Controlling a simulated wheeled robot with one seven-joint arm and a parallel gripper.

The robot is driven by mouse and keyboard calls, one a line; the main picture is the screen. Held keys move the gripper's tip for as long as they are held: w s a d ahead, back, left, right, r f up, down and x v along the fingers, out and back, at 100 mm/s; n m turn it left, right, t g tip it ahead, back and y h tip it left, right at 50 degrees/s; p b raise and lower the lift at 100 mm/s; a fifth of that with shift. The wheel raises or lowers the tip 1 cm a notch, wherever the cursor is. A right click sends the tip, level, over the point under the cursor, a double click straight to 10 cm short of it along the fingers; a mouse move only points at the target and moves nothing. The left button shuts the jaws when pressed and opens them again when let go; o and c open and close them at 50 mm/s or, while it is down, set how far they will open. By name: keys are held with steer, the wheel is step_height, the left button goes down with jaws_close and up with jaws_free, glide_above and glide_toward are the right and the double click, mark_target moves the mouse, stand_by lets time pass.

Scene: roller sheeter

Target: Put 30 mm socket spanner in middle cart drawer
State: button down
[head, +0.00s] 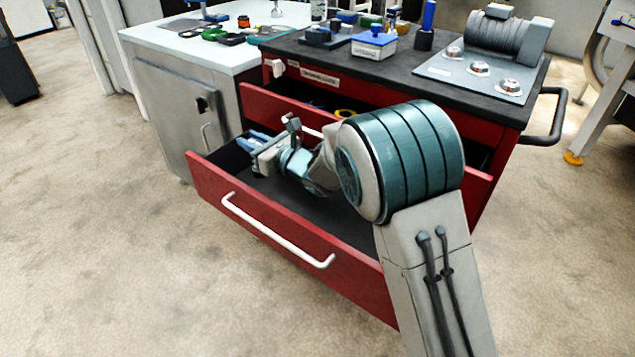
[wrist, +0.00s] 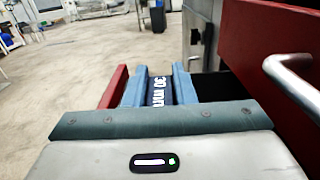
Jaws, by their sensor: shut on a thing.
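The 30 mm socket spanner shows in the wrist view as a dark blue piece (wrist: 157,91) with white "30 MM" lettering. It is clamped between the two blue fingers of my gripper (wrist: 158,84). In the head view my gripper (head: 262,148) is over the back left part of the wide-open lower drawer (head: 285,238) of the red cart. Whether the spanner touches the drawer floor is not clear. The upper drawer (head: 268,106) is partly open above it, with some items inside. The spanner's far end is hidden.
The upper drawer's white handle (wrist: 290,78) is close on the right in the wrist view. The cart's dark top (head: 405,62) holds several tools and a motor-like unit (head: 508,38). A grey cabinet (head: 180,105) stands at left. The visible drawer floor looks mostly bare.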

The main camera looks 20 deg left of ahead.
step_height(320, 180, down, 8)
steer(key=b, duration=0.1)
steer(key=d, duration=0.4)
steer(key=d+f+b, duration=0.1)
steer(key=d, duration=0.3)
steer(key=w+d+b, duration=0.1)
steer(key=d, duration=0.4)
steer(key=shift+w+f, duration=0.1)
steer(key=shift+f, duration=0.25)
steer(key=shift+f, duration=0.1)
steer(key=c, duration=1.2)
jaws_free()
steer(key=v, duration=0.7)
steer(key=shift+d+p, duration=0.2)
steer(key=shift+p, duration=0.2)
